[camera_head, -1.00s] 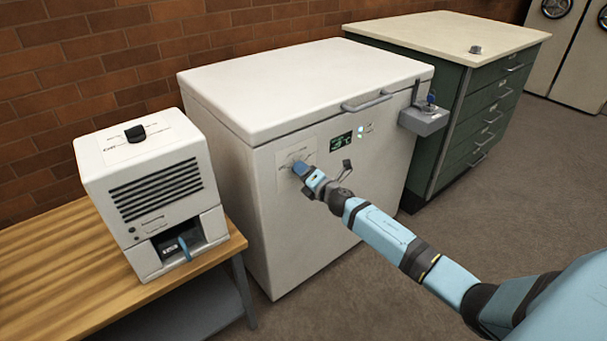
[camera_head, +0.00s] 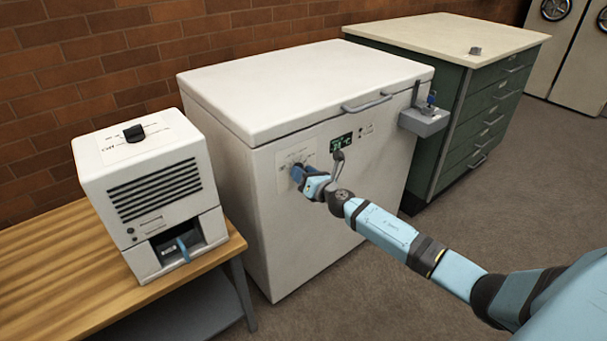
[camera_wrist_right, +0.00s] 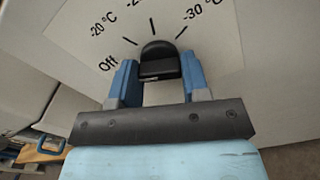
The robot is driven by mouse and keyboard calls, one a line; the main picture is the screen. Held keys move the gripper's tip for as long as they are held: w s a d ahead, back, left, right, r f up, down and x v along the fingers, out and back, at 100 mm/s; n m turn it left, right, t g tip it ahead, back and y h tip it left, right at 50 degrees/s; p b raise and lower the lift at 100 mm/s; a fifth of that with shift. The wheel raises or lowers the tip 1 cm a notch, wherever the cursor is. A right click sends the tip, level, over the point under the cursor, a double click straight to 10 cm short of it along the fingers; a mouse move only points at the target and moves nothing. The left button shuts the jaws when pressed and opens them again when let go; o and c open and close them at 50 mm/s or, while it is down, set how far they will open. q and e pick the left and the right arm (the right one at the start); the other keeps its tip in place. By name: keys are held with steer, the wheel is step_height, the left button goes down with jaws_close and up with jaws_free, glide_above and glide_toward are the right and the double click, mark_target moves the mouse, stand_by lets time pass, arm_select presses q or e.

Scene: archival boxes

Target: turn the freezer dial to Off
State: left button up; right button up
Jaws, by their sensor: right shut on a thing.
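The white chest freezer (camera_head: 300,90) stands against the brick wall, with a dial plate (camera_head: 284,160) on its front. In the right wrist view, the black dial knob (camera_wrist_right: 159,62) sits between the blue fingers of my right gripper (camera_wrist_right: 155,80), which is shut on it. Printed marks surround the knob, with Off (camera_wrist_right: 107,64) at the left, -20 °C above it and -30 °C at upper right. I cannot tell exactly which mark the knob points at. In the head view my right gripper (camera_head: 298,174) covers the knob. My left gripper is not in view.
A green display (camera_head: 341,141) is right of the dial, near my gripper. A lid handle (camera_head: 367,103) and a grey bracket (camera_head: 424,121) stick out from the freezer. A white device (camera_head: 152,190) stands on a wooden table (camera_head: 60,270). A green cabinet (camera_head: 470,120) stands at right.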

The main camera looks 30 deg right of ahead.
stand_by(0.4)
steer(key=o, duration=0.9)
steer(key=shift+s, duration=0.15)
steer(key=s, duration=0.9)
steer(key=s+d, duration=0.1)
steer(key=s, duration=0.3)
steer(key=shift+s+p, duration=0.3)
steer(key=shift+p, duration=0.05)
